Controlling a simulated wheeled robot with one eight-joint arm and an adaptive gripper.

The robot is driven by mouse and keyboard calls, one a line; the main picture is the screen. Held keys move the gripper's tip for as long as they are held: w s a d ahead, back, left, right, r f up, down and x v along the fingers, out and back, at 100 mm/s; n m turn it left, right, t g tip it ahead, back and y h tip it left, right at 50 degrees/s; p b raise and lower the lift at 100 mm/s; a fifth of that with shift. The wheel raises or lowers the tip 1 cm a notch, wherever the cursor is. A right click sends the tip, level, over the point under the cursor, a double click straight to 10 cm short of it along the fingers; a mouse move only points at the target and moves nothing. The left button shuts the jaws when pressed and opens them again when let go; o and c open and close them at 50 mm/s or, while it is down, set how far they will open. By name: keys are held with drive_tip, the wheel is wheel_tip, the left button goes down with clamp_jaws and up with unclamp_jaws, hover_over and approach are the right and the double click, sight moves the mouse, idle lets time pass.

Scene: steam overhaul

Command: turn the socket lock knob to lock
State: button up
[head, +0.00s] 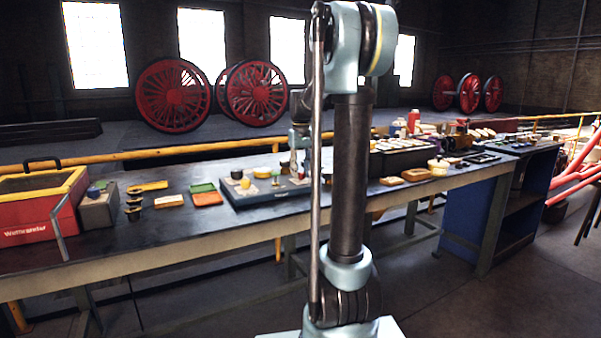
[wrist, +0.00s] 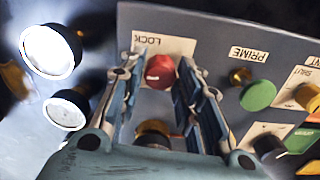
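A control panel (wrist: 205,45) fills much of the wrist view. On it a red knob (wrist: 160,71) sits beside a white label reading LOCK, which appears upside down. My gripper (wrist: 161,65) is open, with one finger on each side of the red knob. Dark gaps show between the fingers and the knob, but I cannot tell whether either finger touches it. In the head view the panel is a grey-blue console (head: 265,196) on the workbench, with my gripper (head: 299,170) over its far side. My arm hides part of the console there.
A brass-coloured knob (wrist: 153,135) lies between the finger bases. A green knob (wrist: 258,95) marked PRIME and a black knob (wrist: 268,147) are to the right. Two bright lamps (wrist: 47,51) are at left. The workbench (head: 120,240) carries a red toolbox (head: 38,214).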

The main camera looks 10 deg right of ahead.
sight(301, 172)
drive_tip(key=c, duration=0.4)
drive_tip(key=shift+m, duration=0.5)
drive_tip(key=o, duration=1.1)
wheel_tip(301, 172, up, 12)
